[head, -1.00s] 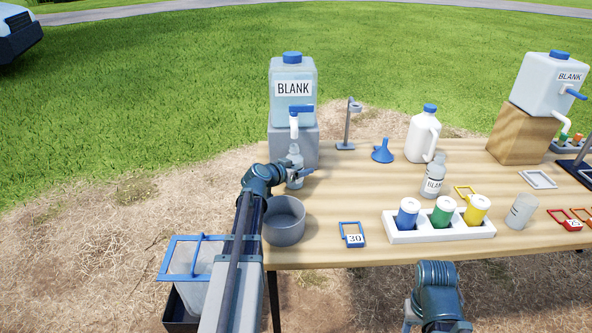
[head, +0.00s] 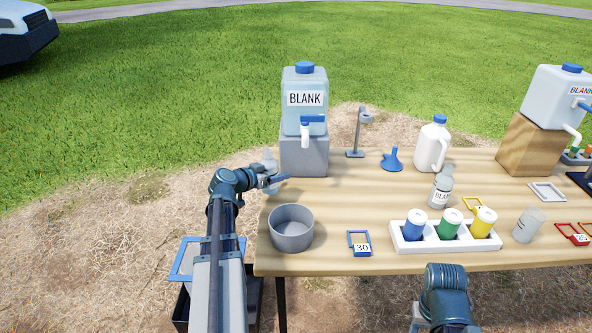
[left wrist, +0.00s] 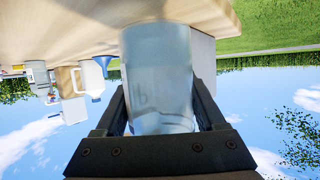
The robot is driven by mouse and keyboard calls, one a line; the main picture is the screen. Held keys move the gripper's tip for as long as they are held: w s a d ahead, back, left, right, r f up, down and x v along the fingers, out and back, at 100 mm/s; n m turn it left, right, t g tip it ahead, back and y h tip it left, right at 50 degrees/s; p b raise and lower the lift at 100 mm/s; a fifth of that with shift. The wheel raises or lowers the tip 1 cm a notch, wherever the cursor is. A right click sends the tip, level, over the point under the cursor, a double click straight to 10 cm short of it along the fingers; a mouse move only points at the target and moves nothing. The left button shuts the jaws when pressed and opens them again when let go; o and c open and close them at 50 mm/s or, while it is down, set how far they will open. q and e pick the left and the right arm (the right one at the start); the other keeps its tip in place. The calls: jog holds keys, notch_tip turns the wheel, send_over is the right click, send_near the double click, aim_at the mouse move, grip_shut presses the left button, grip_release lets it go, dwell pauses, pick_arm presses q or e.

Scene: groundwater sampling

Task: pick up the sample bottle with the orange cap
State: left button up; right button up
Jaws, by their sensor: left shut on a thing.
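The blank dispenser (head: 304,98) stands on its grey block. A grey bowl (head: 291,228) sits near the front left. A white rack (head: 455,244) holds blue, green and yellow capped bottles. A labelled bottle (head: 441,188), blue funnel (head: 392,159) and white jug (head: 433,146) stand behind.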

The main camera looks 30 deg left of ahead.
pick_arm(q)
jog(key=s+a, duration=0.4)
jog(key=s, duration=0.1)
notch_tip(320, 180, up, 19)
jog(key=w+p, duration=0.1)
jog(key=p, duration=1.8)
jog(key=w, duration=0.7)
jog(key=shift+w+a, duration=0.15)
jog(key=shift+a, duration=0.05)
jog(key=s+a, duration=0.5)
jog(key=w+d, duration=0.5)
